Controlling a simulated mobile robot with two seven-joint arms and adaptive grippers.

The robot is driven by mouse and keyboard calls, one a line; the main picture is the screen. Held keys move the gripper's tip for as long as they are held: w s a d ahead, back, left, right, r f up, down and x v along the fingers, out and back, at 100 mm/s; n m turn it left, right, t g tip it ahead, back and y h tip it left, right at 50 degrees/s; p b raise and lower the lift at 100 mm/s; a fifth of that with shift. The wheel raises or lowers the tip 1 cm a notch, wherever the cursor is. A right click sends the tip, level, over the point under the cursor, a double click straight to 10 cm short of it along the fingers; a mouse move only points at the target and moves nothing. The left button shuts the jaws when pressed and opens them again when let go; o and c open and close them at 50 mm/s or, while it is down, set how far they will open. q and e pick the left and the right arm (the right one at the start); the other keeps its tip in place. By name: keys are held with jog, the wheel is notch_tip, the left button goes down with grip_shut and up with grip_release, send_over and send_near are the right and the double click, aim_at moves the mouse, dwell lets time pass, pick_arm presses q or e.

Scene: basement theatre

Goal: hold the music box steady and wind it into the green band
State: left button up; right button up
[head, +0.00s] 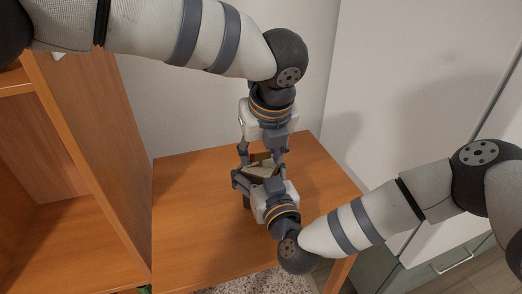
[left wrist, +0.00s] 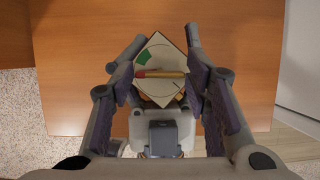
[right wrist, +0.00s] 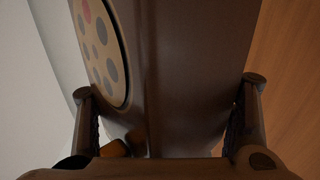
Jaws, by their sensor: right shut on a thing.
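The music box (head: 262,169) stands on the wooden table, mostly hidden by my grippers in the head view. In the left wrist view its pale top face (left wrist: 160,53) has a green band (left wrist: 146,57) at upper left. A red-tipped wooden pointer or key (left wrist: 162,74) lies across the face, red end left, off the green. My left gripper (head: 263,157) is above the box, its fingers apart on either side of the top, with gaps visible. My right gripper (right wrist: 170,88) is shut on the box's brown body (right wrist: 195,70), which has a dotted round disc (right wrist: 102,45) on one side.
The wooden table (head: 190,215) is clear to the left of the box. A wooden shelf unit (head: 95,150) stands at the left, close to the table. A white wall (head: 180,110) is behind. A cabinet with a handle (head: 452,262) is at lower right.

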pick_arm(q)
jog(key=c, duration=0.6)
jog(key=shift+o, duration=0.2)
jog(key=m, duration=0.2)
jog(key=m+h, duration=0.1)
jog(key=m, duration=0.1)
jog(key=shift+a+h, duration=0.1)
jog(key=shift+h, duration=0.2)
jog(key=shift+a+m+h, duration=0.1)
jog(key=shift+m+h, duration=0.4)
jog(key=shift+m, duration=1.6)
